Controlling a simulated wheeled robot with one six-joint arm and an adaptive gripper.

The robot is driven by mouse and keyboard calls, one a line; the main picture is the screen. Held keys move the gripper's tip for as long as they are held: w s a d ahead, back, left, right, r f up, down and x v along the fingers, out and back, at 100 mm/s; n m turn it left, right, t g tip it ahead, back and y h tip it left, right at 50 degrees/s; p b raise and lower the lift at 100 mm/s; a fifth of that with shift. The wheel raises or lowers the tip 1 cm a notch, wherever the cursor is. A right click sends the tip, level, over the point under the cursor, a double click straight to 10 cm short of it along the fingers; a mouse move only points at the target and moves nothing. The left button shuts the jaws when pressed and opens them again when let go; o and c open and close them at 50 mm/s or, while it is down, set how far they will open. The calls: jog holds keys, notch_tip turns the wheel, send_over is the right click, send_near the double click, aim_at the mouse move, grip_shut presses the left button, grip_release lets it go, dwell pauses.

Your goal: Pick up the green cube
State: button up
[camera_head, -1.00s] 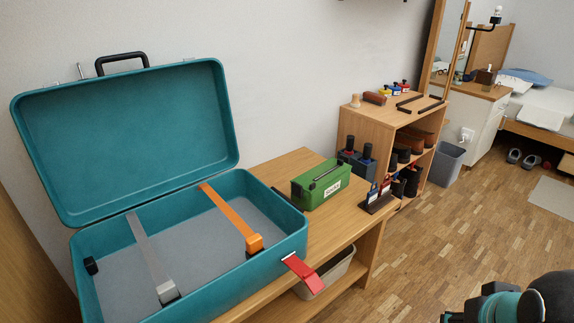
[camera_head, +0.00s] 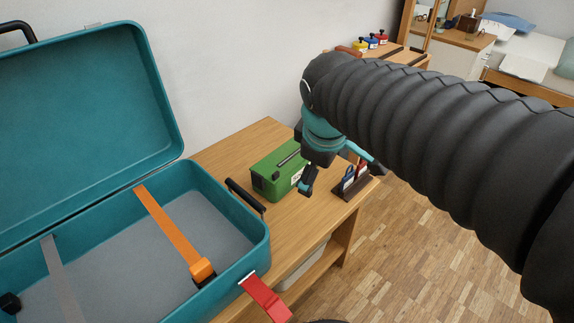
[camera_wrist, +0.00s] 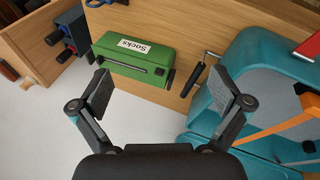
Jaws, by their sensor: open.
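The green thing in view is a green box (camera_head: 276,180) with a dark handle on its lid and a white label. It stands on the wooden bench, right of the teal suitcase. In the wrist view the green box (camera_wrist: 130,58) lies ahead of the fingers, its label reading "Socks". My gripper (camera_head: 338,172) is beside the box on its right in the head view, with its fingers spread. In the wrist view my gripper (camera_wrist: 163,90) shows both fingers wide apart with nothing between them. My arm hides part of the background. I see no plain small green cube.
The open teal suitcase (camera_head: 262,235) with an orange strap (camera_head: 170,230) is left of the box. A red tag (camera_head: 264,296) hangs from it. A dark holder with small items (camera_head: 351,184) stands right of the box. Bare bench top (camera_head: 245,145) lies behind the box.

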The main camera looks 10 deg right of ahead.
jog(key=w+a+n+h, duration=0.1)
jog(key=w+a+n, duration=0.1)
jog(key=w+n, duration=0.65)
jog(key=n+g+h, duration=0.1)
jog(key=n+h, duration=0.1)
jog(key=n, duration=0.6)
send_near(287, 156)
jog(key=shift+y, duration=0.3)
jog(key=x, duration=0.3)
jog(key=b+x, duration=0.1)
jog(key=x, duration=0.7)
jog(key=shift+d+f+b, duration=0.1)
jog(key=shift+d+b, duration=0.25)
jog(key=c, duration=1)
